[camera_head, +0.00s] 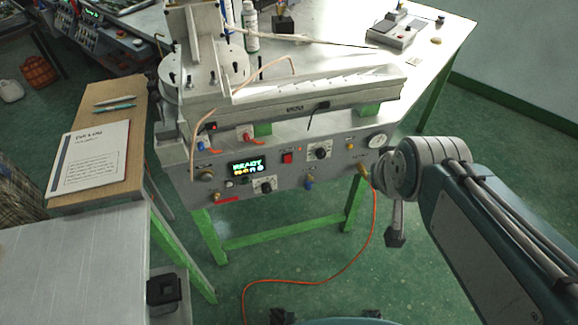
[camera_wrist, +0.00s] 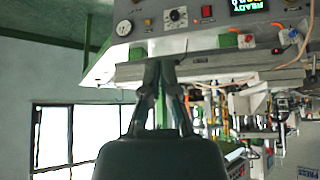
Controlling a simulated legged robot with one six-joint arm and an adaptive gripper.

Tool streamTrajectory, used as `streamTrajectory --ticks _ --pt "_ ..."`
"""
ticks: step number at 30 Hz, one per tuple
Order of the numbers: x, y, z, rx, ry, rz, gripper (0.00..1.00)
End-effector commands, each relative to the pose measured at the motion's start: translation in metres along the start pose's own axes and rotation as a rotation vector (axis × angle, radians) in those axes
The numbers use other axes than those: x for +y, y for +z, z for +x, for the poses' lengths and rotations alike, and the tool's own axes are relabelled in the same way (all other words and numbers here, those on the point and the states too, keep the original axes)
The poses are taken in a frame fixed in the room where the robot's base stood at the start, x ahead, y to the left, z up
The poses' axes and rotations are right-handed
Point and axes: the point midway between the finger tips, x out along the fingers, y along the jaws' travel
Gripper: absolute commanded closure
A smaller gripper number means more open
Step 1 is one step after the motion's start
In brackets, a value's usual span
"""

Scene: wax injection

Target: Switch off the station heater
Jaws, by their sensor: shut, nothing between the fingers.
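The grey wax injection station (camera_head: 220,170) stands at the front of the metal table. Its lit display (camera_head: 246,167) reads READY. Right of the display are a red square switch (camera_head: 287,157) and a black knob (camera_head: 319,151); another black knob (camera_head: 265,186) sits lower. Which control is the heater's cannot be told. In the wrist view the panel is upside down, with the red switch (camera_wrist: 206,11), knob (camera_wrist: 176,15) and display (camera_wrist: 248,6) along the top. My gripper (camera_wrist: 160,65) is shut and empty, its fingertips appearing below the panel controls; contact cannot be told.
A round gauge (camera_head: 378,140) is at the panel's right end, close to my arm. A wooden board (camera_head: 140,150) with a paper (camera_head: 90,152) and pens lies left. An orange cable (camera_head: 320,278) runs over the floor. A small grey device (camera_head: 397,31) sits on the table behind.

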Motion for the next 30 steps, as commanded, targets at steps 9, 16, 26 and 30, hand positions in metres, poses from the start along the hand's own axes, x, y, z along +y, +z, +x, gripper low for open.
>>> streamTrajectory --ticks 9,16,26,30 --pt "-0.025 -0.05 0.108 0.182 -0.04 -0.051 1.0" --pt "-0.049 -0.061 0.178 0.323 -0.076 -0.084 1.0" --pt "-0.084 -0.039 0.261 0.526 -0.136 -0.12 1.0" --pt "-0.096 -0.017 0.287 0.612 -0.165 -0.13 1.0"
